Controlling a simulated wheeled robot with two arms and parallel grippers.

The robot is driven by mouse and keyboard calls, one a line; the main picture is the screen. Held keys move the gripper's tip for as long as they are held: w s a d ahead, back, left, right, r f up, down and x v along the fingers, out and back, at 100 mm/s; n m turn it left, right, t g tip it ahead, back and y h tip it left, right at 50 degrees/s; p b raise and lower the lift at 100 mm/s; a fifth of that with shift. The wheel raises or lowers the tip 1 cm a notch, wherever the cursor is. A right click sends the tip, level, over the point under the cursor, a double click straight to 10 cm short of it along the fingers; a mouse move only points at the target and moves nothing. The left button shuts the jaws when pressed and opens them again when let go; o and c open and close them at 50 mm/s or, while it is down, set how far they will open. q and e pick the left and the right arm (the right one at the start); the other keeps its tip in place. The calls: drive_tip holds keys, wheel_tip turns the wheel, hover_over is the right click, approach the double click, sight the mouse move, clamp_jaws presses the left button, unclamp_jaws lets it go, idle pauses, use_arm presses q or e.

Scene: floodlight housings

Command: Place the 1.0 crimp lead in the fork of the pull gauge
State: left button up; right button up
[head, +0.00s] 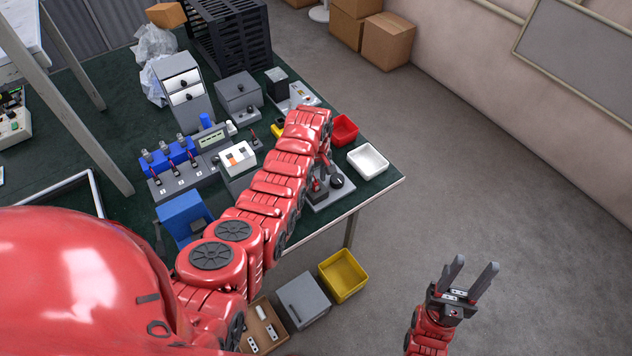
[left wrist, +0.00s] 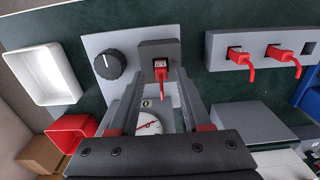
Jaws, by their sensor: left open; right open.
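The pull gauge (left wrist: 102,41) is a light grey plate with a black knob, a white dial (left wrist: 148,125) and a dark upright block (left wrist: 158,48). A red crimp lead (left wrist: 161,70) sits at this block in the left wrist view, its tail hanging towards me; its marking is too small to read. My left gripper (left wrist: 162,84) is open, with one finger on either side of the lead. In the head view my left gripper (head: 324,160) is over the gauge (head: 343,190), partly hiding it. My right gripper (head: 472,266) is open and empty over the floor.
A grey rack (left wrist: 224,49) beside the gauge holds two red leads (left wrist: 284,54) and has an empty slot. A white tray (head: 368,159) and a red bin (head: 344,130) stand near the table edge. A yellow bin (head: 343,276) is below the table. My left arm hides part of the tabletop.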

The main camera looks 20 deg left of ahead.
sight(316, 182)
use_arm(q)
wheel_tip(316, 182, up, 7)
drive_tip(key=b, duration=0.2)
drive_tip(key=shift+b, duration=0.35)
wheel_tip(316, 182, up, 3)
drive_tip(key=p, duration=0.3)
drive_tip(key=shift+s, duration=0.1)
